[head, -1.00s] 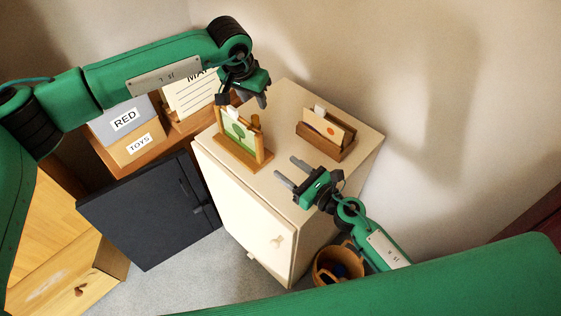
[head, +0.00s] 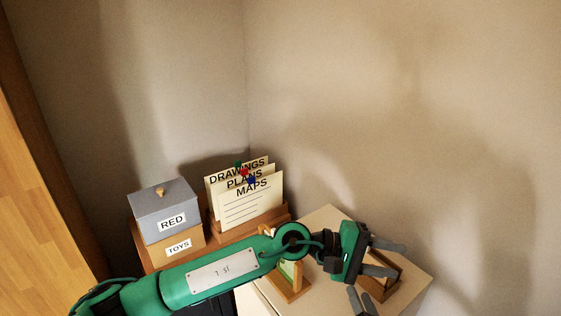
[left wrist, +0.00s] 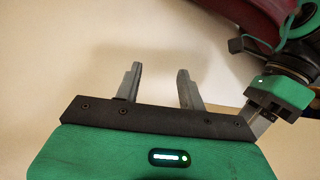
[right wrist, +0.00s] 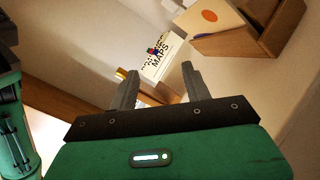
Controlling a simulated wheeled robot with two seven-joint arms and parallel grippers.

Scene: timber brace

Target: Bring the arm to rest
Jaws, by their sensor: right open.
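My left gripper (head: 382,258) reaches in from the left in the head view, over the cream cabinet top (head: 330,222). Its fingers are apart with nothing between them, as the left wrist view (left wrist: 160,85) also shows. Of my right gripper (head: 362,301), only the fingertips seem to show, at the bottom edge of the head view, below the left one. In the right wrist view (right wrist: 158,90) its fingers are apart and empty, pointing toward the files. The rest of my right arm is hidden from the head view.
A picture stand (head: 290,285) and a wooden letter holder (head: 392,284) stand on the cabinet, close under my left arm. A file rack with a MAPS card (head: 250,205) and a grey RED box (head: 165,212) on a TOYS box (head: 178,247) stand behind. The upper wall area is clear.

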